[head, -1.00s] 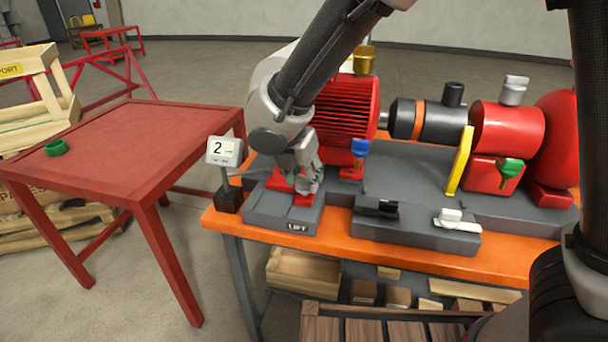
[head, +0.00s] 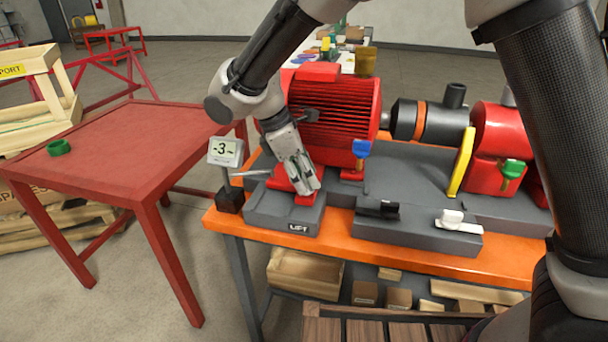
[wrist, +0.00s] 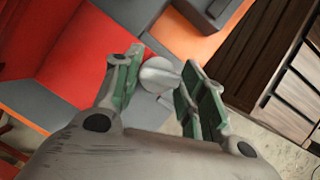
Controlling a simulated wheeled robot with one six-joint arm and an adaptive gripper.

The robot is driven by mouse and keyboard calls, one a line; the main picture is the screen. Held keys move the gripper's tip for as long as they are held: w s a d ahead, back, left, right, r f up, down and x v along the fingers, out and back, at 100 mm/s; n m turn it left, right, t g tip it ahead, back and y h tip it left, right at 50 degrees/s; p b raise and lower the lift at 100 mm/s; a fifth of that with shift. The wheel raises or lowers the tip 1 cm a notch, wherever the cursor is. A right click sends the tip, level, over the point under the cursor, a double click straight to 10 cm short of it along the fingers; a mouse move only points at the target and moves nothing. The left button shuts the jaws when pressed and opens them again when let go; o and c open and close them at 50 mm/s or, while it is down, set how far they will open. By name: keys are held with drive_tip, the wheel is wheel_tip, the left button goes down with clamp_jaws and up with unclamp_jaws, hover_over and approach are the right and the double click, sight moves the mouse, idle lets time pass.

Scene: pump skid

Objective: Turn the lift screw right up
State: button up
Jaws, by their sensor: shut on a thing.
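The grey block marked LIFT (head: 270,218) sits at the front left corner of the orange-edged skid, with a red motor foot just behind it. My gripper (head: 308,188) is tilted down over this block. In the wrist view my gripper (wrist: 158,85) is shut on a pale grey knob, the lift screw (wrist: 158,73), between its green-padded fingers. In the head view the fingers hide the screw. A small display (head: 225,151) beside the block reads 3, with a dash on each side.
The red motor (head: 335,115) stands close behind my gripper. A dark grey block with a black and a white clamp (head: 458,221) lies to the right. A red table (head: 120,140) with a green ring (head: 59,147) stands at left.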

drive_tip(key=m+g, duration=0.2)
drive_tip(key=m, duration=0.3)
drive_tip(key=shift+w+m, duration=0.15)
drive_tip(key=shift+m, duration=0.15)
drive_tip(key=m+g, duration=0.1)
drive_tip(key=m, duration=0.1)
drive_tip(key=m+y, duration=0.1)
drive_tip(key=m, duration=0.1)
drive_tip(key=shift+w+m+g, duration=0.1)
drive_tip(key=shift+m+g, duration=0.2)
drive_tip(key=shift+g, duration=0.1)
drive_tip(key=o, duration=1)
drive_tip(key=v, duration=1.2)
